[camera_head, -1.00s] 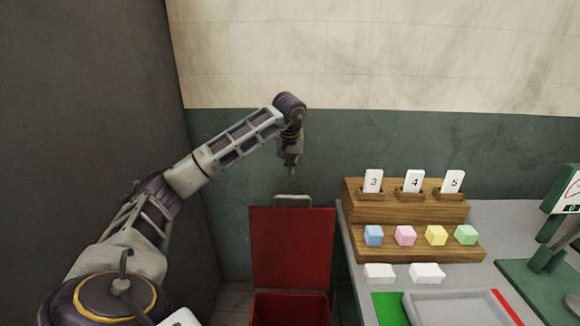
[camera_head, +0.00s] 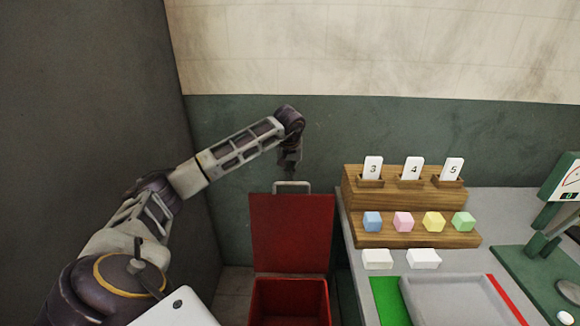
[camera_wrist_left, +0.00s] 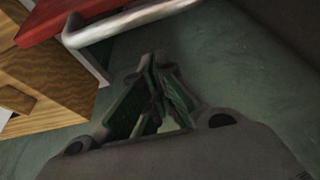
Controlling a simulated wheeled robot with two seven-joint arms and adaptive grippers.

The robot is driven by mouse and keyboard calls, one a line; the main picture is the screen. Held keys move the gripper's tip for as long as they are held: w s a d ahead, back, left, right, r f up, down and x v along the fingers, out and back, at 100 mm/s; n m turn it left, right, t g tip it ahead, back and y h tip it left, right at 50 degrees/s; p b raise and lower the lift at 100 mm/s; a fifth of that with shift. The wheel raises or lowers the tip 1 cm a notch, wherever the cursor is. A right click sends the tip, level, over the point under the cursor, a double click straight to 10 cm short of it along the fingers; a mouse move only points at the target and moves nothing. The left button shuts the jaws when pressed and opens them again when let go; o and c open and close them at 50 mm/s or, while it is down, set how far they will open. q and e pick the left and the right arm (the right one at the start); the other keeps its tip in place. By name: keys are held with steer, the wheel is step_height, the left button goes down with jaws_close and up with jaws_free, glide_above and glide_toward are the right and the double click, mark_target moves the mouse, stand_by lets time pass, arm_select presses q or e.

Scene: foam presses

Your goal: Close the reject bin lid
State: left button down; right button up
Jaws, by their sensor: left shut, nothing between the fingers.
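The red reject bin (camera_head: 290,303) stands on the floor, left of the worktable. Its red lid (camera_head: 291,232) is open and stands upright at the back of the bin. A grey metal handle (camera_head: 291,185) sits on the lid's top edge; in the left wrist view the handle (camera_wrist_left: 130,22) and part of the red lid (camera_wrist_left: 50,17) show at the top left. My left gripper (camera_head: 291,172) points down just above the handle, by the green wall. In the left wrist view its fingers (camera_wrist_left: 158,75) are closed together and empty. My right gripper is out of view.
A grey worktable (camera_head: 510,210) at the right holds a wooden stand (camera_head: 400,195) with number cards and coloured cubes. White blocks (camera_head: 377,259), a grey tray (camera_head: 460,298) and a green scale (camera_head: 562,200) are on it. A dark wall (camera_head: 90,90) stands at the left.

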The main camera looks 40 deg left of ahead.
arm_select(q)
steer(key=shift+s+d, duration=0.85)
steer(key=shift+s, duration=0.2)
